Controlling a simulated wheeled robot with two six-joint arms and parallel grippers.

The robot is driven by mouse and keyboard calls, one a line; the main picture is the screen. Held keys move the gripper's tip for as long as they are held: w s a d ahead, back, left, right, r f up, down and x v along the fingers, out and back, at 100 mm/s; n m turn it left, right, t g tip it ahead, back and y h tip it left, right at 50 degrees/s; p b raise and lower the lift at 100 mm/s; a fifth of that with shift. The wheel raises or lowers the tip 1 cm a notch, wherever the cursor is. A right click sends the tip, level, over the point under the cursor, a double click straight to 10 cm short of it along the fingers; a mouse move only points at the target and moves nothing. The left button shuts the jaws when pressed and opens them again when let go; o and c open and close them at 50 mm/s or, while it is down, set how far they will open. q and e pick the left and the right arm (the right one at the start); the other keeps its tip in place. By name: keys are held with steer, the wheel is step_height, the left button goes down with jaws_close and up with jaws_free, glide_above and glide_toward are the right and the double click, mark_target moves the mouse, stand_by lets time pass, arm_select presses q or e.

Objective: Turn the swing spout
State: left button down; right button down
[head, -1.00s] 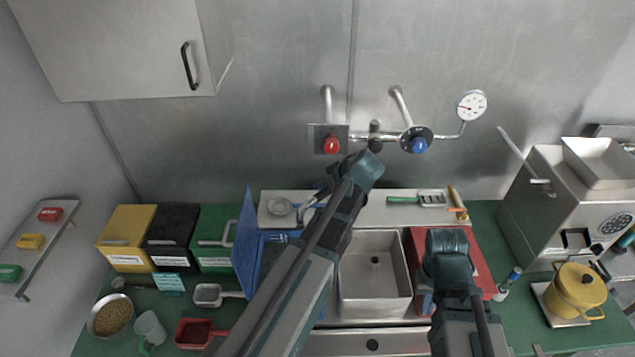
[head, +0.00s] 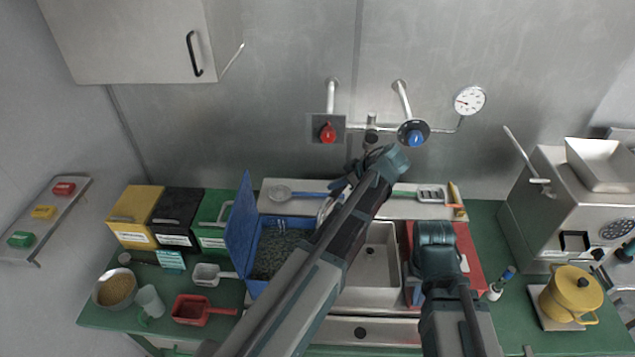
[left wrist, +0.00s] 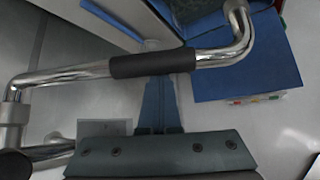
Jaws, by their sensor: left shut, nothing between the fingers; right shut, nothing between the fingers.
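The chrome swing spout with a black sleeve (left wrist: 152,62) crosses the left wrist view. Its bent end (left wrist: 244,35) is over the blue bin (left wrist: 240,65) at right. In the head view, a short piece of the spout (head: 325,208) shows left of my left arm; the rest is hidden. My left gripper (left wrist: 158,85) is shut and empty, its fingertips at the sleeve; I cannot tell whether they touch it. It also shows, mostly hidden, in the head view (head: 343,186). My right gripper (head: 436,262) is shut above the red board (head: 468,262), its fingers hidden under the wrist.
The steel sink (head: 378,268) lies between the blue bin and red board. Red (head: 327,132) and blue (head: 415,139) tap knobs are on the wall behind. A grinder machine (head: 565,205) stands at right.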

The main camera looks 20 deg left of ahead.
arm_select(q)
steer(key=d, duration=0.9)
steer(key=shift+d, duration=0.3)
arm_select(e)
steer(key=shift+a, duration=0.45)
